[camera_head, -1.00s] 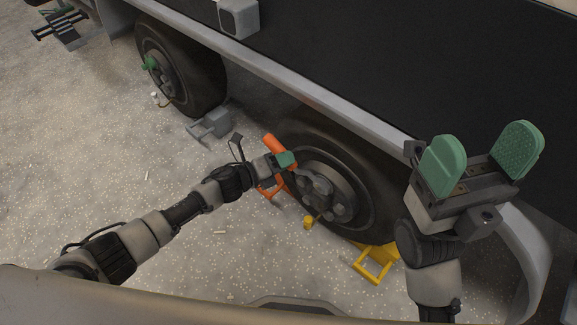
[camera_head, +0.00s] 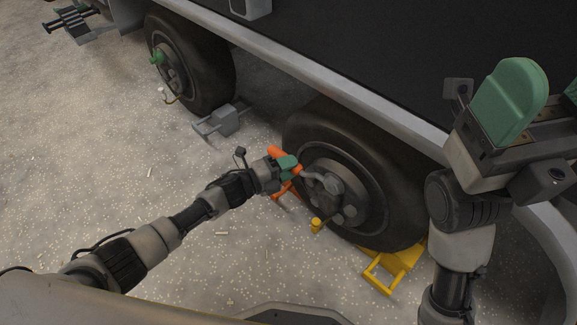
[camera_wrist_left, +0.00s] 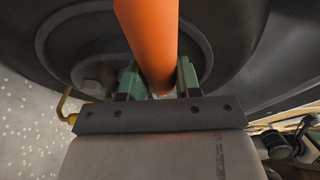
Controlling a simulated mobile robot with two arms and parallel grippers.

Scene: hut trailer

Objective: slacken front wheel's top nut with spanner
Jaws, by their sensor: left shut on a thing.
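My left gripper (camera_head: 287,166) is shut on the orange handle (camera_head: 275,153) of the spanner, beside the nearer wheel (camera_head: 302,127). The grey end of the spanner (camera_head: 313,176) reaches towards the upper nuts of the hub (camera_head: 330,187); I cannot tell whether it is seated on the top nut. In the left wrist view the orange handle (camera_wrist_left: 150,40) stands between the green pads, with the dark wheel behind; the nut is hidden there. My right gripper (camera_head: 543,103) is open and empty, raised at the right, its far pad cut off by the picture's edge.
A second wheel (camera_head: 212,65) with a green part (camera_head: 157,57) on its hub stands further back. A grey block (camera_head: 220,121) lies between the wheels. A yellow chock (camera_head: 395,266) sits under the nearer wheel. The trailer's grey rail (camera_head: 325,82) runs above. The ground at left is open.

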